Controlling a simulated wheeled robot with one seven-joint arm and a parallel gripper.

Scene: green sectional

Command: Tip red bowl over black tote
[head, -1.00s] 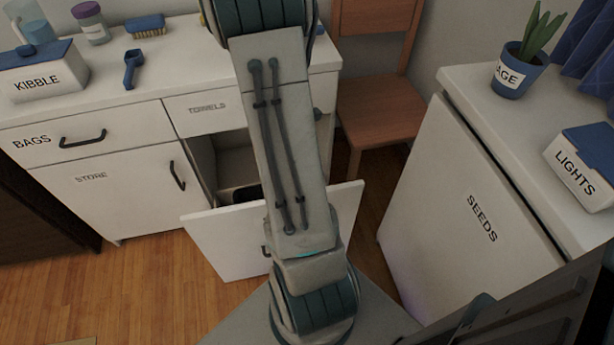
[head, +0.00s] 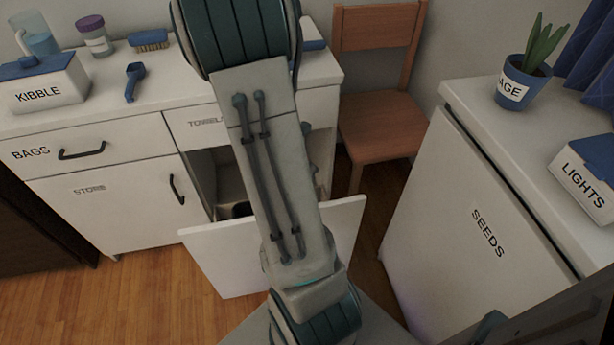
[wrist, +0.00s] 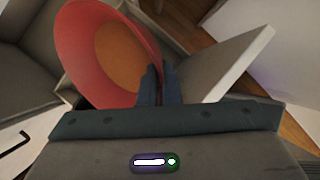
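The red bowl (wrist: 78,48) fills the left and middle of the wrist view, tilted with its orange-brown inside (wrist: 122,58) showing. I cannot tell whether that patch is contents or the bowl's floor. My gripper (wrist: 160,85) has its two dark fingers close together at the bowl's right rim, shut on it. In the head view my own arm hides the gripper and bowl. A dark object, perhaps the black tote (head: 238,209), shows only in part inside the open lower drawer, mostly hidden by the drawer front and my arm.
The open drawer front (head: 225,255) juts out below the TOWELS drawer; it also shows in the wrist view (wrist: 225,65). A wooden chair (head: 380,125) stands right of the counter. The SEEDS cabinet (head: 450,215) stands at right. The KIBBLE box (head: 45,90) and blue scoop (head: 134,82) are on the counter.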

